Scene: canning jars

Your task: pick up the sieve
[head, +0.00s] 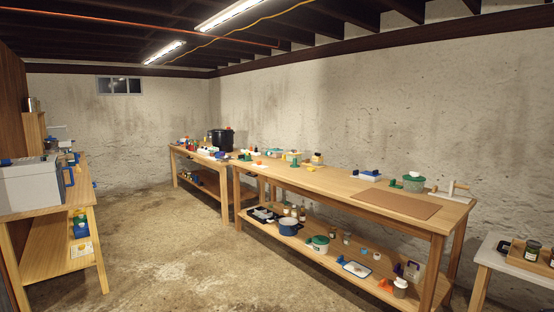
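I cannot make out a sieve for certain in the head view; many items are small at this distance. My gripper is not in view. A long wooden bench (335,185) runs along the right wall with small coloured items on top. A green-lidded container (413,182) stands near its right end, beside a brown mat (397,204). A light wooden piece with an upright peg (452,190) is at that end. A second bench (182,153) farther back holds a large black pot (221,139) and several small items.
A blue pot (288,226), a white tray (357,269) and several jars sit on the long bench's lower shelf. A shelved bench at left holds a grey box (30,187). A pale table (497,256) with jars is at lower right. The concrete floor (165,235) between is clear.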

